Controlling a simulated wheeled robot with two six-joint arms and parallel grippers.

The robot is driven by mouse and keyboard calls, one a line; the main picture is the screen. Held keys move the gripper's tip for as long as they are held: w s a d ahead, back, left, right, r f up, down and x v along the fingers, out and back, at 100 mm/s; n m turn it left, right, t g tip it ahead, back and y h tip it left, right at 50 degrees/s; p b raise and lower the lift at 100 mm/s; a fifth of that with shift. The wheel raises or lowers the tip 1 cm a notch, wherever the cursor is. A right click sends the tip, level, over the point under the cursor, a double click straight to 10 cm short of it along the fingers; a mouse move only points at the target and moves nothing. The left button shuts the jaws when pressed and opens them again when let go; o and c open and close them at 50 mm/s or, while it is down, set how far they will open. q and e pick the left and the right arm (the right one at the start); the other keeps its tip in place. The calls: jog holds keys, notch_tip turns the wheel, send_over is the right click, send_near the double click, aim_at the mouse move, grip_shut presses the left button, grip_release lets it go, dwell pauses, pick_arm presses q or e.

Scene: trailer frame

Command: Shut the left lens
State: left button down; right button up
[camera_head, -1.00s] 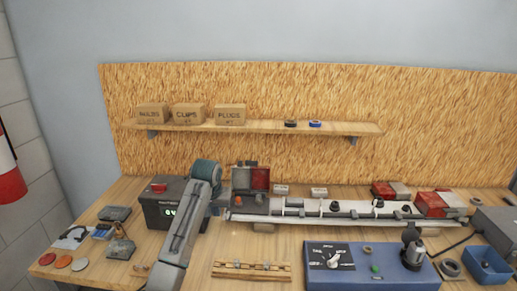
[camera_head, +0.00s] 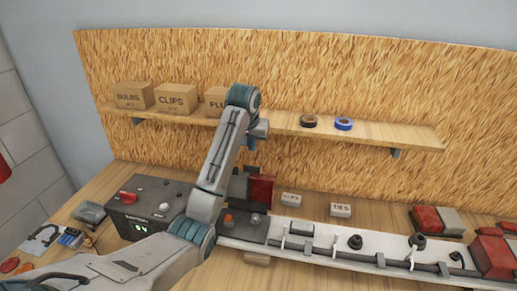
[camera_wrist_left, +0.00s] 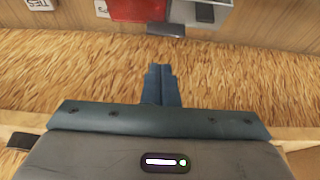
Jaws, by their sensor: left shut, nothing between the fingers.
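The left lens (camera_head: 261,191) is a red panel standing upright at the left end of the white trailer bar, with a dark housing beside it. It also shows red at the top of the left wrist view (camera_wrist_left: 138,9), next to a grey block and a dark tab (camera_wrist_left: 166,30). My left gripper (camera_head: 257,140) is in the air above and behind the lens, in front of the shelf. Its fingers (camera_wrist_left: 158,69) are together and empty, apart from the lens and tab. My arm hides part of the housing. My right gripper is out of view.
The shelf (camera_head: 385,137) with boxes and two tape rolls (camera_head: 343,124) is close behind my left gripper. A dark tester box (camera_head: 150,205) stands left of the lens. Small cartons (camera_head: 340,210) and red-and-grey lamps (camera_head: 427,219) lie to the right.

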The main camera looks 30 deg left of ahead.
pick_arm(q)
jog(key=x, duration=0.1)
jog(key=p+x, duration=0.1)
jog(key=x, duration=0.1)
jog(key=shift+s+f+p, duration=0.15)
jog(key=shift+f+p, duration=0.25)
jog(key=shift+f, duration=0.05)
jog(key=p+x, duration=0.1)
jog(key=x, duration=0.4)
jog(key=shift+p, duration=0.3)
jog(key=shift+f, duration=0.1)
jog(key=shift+w, duration=0.25)
